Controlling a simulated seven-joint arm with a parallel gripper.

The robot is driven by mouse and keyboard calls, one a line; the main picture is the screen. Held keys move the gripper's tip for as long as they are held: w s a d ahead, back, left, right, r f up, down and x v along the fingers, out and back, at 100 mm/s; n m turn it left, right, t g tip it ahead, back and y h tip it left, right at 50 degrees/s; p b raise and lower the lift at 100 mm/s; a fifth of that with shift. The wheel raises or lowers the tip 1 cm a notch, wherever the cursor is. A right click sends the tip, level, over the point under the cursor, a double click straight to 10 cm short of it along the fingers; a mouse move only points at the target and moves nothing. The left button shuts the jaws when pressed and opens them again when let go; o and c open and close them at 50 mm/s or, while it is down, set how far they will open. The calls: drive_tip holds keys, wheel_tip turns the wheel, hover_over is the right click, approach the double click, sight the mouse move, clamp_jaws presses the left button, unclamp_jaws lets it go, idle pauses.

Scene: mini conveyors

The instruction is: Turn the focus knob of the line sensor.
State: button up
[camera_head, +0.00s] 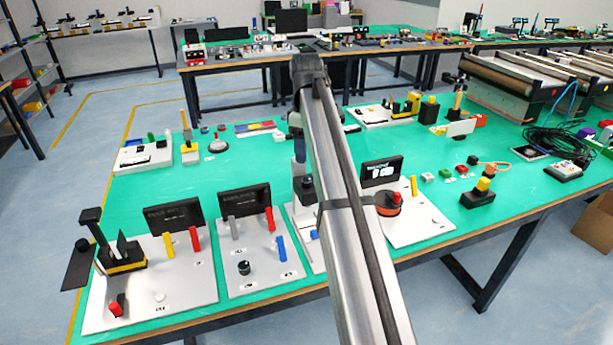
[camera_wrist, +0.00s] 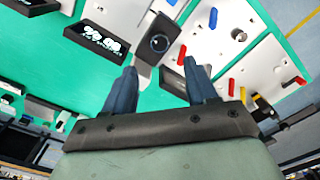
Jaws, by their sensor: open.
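I cannot tell the remaining distance. In the head view, my arm hides much of the sensor board and the gripper end.
A lit display (camera_wrist: 98,40) stands beside the sensor in the wrist view. A neighbouring board (camera_head: 262,285) carries upright red, blue and grey levers and a small black knob (camera_head: 244,267). A red-and-black round part (camera_head: 388,203) stands on the board to the right. Green table (camera_head: 237,180) shows bare behind the boards.

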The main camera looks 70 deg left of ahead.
sight(306, 179)
wheel_tip(306, 179, down, 9)
drive_tip(key=shift+f, duration=0.15)
idle(0.4)
drive_tip(key=c, duration=1.1)
drive_tip(key=shift+o, duration=0.2)
drive_tip(key=shift+m, duration=2.8)
